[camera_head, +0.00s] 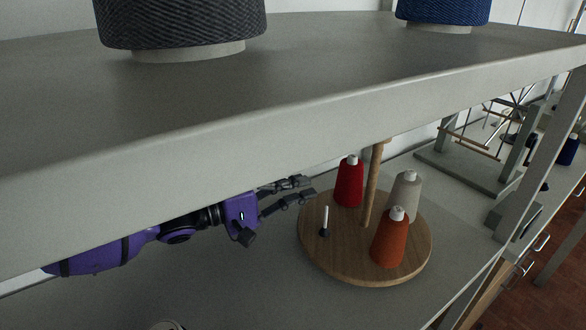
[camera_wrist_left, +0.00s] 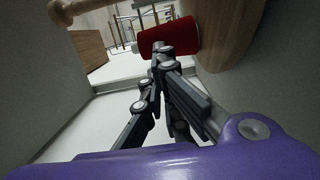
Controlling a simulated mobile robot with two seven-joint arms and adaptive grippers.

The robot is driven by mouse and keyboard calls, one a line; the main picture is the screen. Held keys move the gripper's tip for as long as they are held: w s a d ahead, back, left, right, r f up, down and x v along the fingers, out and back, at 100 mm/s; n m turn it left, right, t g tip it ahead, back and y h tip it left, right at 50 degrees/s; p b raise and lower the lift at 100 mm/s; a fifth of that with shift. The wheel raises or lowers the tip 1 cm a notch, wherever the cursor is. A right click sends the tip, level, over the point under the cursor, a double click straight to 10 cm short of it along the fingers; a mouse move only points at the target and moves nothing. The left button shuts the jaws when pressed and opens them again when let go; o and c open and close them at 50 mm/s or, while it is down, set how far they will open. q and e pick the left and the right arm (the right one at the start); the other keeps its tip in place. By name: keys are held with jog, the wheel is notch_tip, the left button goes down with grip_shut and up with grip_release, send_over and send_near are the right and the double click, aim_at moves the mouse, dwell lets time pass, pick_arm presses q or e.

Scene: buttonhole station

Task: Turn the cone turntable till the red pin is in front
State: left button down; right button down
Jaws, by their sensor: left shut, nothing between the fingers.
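The round wooden turntable (camera_head: 345,268) stands on the lower surface under a grey shelf. It has a wooden centre post (camera_head: 371,185). A red cone (camera_head: 349,185) stands at its back left, a pale grey cone (camera_head: 406,190) at the back right and an orange cone (camera_head: 389,240) at the front. A bare pale pin with a dark base (camera_head: 324,222) stands at the left. My left gripper (camera_head: 311,186) is shut and empty beside the turntable's left back edge. In the left wrist view its fingertips (camera_wrist_left: 162,50) overlap the red cone (camera_wrist_left: 183,36); I cannot tell whether they touch.
The thick grey shelf (camera_head: 300,105) overhangs my left arm and hides part of it. Dark grey (camera_head: 180,22) and blue (camera_head: 443,10) cones stand on it. A metal frame device (camera_head: 470,160) is at the right. The surface in front of the turntable is mostly clear.

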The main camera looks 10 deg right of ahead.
aim_at(305, 222)
pick_arm(q)
jog(key=shift+x, duration=0.95)
jog(key=s, duration=0.1)
jog(key=s+a+p, duration=0.1)
jog(key=s, duration=0.1)
jog(key=shift+s+a+r, duration=0.15)
jog(key=shift+s+r, duration=0.05)
jog(key=shift+s, duration=0.25)
jog(key=shift+s+f, duration=0.1)
